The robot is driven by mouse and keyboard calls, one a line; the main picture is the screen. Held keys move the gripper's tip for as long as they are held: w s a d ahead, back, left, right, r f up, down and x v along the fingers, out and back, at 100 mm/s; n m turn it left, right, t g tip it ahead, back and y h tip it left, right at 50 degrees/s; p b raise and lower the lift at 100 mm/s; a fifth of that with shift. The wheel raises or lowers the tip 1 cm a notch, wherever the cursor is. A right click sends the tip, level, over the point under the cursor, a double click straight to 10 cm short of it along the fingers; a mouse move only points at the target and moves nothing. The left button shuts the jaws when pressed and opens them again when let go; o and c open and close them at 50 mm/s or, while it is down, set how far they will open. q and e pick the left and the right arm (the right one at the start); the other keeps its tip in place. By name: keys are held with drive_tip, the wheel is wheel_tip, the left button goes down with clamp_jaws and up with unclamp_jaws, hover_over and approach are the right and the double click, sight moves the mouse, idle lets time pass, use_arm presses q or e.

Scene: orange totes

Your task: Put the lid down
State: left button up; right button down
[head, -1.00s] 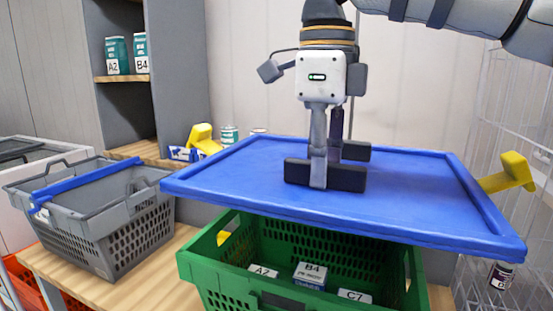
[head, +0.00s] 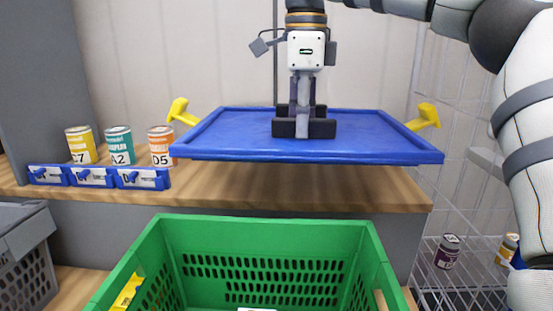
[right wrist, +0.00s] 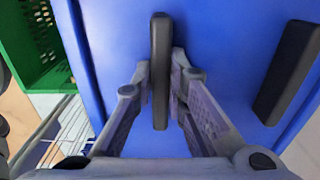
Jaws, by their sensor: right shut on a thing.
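The blue lid (head: 230,130) is held level over the wooden shelf (head: 300,190) at the back, with a shadow below it. A yellow latch sticks up at each side of it. My right gripper (head: 302,128) points down at the lid's middle and is shut on one of its dark handles. In the right wrist view the right gripper (right wrist: 161,75) has its fingers on both sides of the dark handle (right wrist: 161,110), with the blue lid (right wrist: 225,60) behind. The green tote (head: 265,235) stands open in front of the shelf. My left gripper is not in view.
Three cans, yellow (head: 81,145), teal (head: 119,146) and orange (head: 160,146), stand on the shelf left of the lid, behind blue label holders (head: 92,177). A grey basket (head: 25,250) is at lower left. A wire rack (head: 465,200) with jars stands at right.

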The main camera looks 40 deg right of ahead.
drive_tip(key=w+d+f, duration=0.1)
drive_tip(key=w+f, duration=0.1)
drive_tip(key=w+d+f, duration=0.1)
drive_tip(key=w+f, duration=0.1)
drive_tip(key=f, duration=0.1)
drive_tip(key=w+d+f+b, duration=0.1)
drive_tip(key=w+d+f, duration=0.1)
drive_tip(key=shift+w+f, duration=0.35)
drive_tip(key=shift+w, duration=0.05)
drive_tip(key=shift+w+d+f, duration=0.1)
drive_tip(key=shift+d+f, duration=0.05)
drive_tip(key=shift+f, duration=1.35)
drive_tip(key=c, duration=1.6)
unclamp_jaws()
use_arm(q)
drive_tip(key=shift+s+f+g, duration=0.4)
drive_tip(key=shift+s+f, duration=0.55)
use_arm(e)
wheel_tip(320, 180, up, 6)
drive_tip(key=shift+r+b, duration=0.2)
drive_tip(key=shift+b, duration=0.15)
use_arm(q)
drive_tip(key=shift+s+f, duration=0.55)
use_arm(e)
drive_tip(key=shift+r, duration=0.55)
drive_tip(key=shift+f, duration=0.1)
